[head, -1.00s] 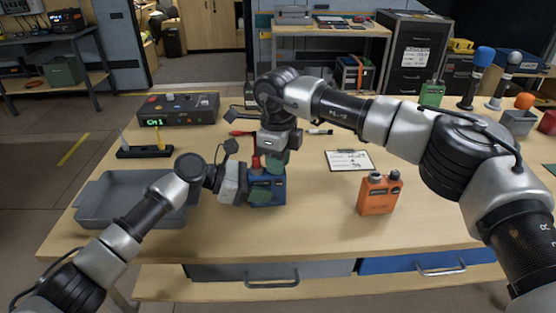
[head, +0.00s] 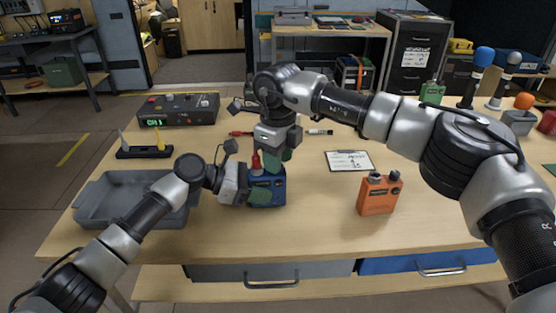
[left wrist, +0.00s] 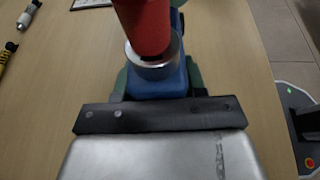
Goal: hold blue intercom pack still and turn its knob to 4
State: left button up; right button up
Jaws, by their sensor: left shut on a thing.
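The blue intercom pack (head: 278,196) stands upright on the bench. My left gripper (head: 259,195) comes in from the left and is shut on its body. In the left wrist view, the pack (left wrist: 158,84) lies between the green finger pads, with a red cylinder (left wrist: 144,25) in a silver collar on top of it. That red part also shows in the head view (head: 256,162). My right gripper (head: 272,160) points down right over the top of the pack. Its fingers hide the knob, so its setting and the finger opening cannot be read.
An orange pack (head: 378,196) stands to the right, with a clipboard (head: 349,161) behind it. A grey tray (head: 95,208) is at the left. A control box (head: 180,109) with a green display stands at the back left. The front right of the bench is clear.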

jog(key=shift+r, duration=2.55)
jog(key=shift+a+n, duration=0.1)
jog(key=shift+n, duration=0.9)
jog(key=shift+f, duration=3.15)
jog(key=n, duration=0.5)
jog(key=shift+r, duration=0.1)
jog(key=n, duration=0.6)
